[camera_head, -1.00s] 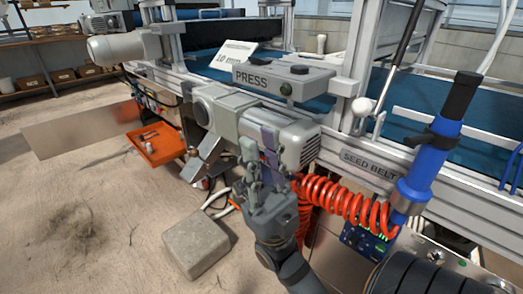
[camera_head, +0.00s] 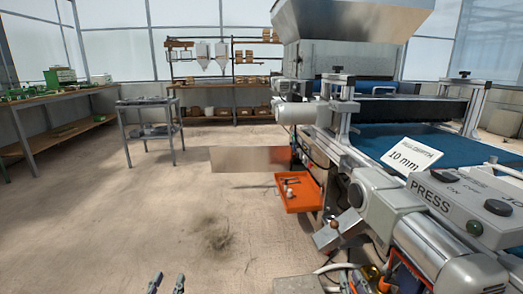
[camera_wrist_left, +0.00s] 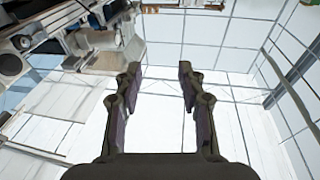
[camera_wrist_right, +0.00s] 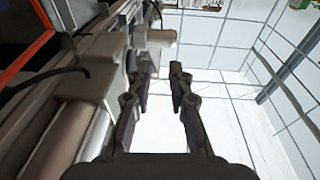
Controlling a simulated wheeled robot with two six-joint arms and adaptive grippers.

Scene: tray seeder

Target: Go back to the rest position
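My left gripper (camera_head: 167,282) shows only its two fingertips at the bottom edge of the head view, over bare floor. In the left wrist view my left gripper (camera_wrist_left: 159,69) has its fingers apart with nothing between them. In the right wrist view my right gripper (camera_wrist_right: 160,70) also has its fingers apart and empty, with machine parts close on its left. I cannot make out the right gripper clearly in the head view.
The seeder machine with its PRESS panel (camera_head: 455,205) fills the right side. An orange tray (camera_head: 298,194) juts out from it. A metal trolley (camera_head: 150,130) and a long bench (camera_head: 60,130) stand at the back left. The floor at left and middle is clear.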

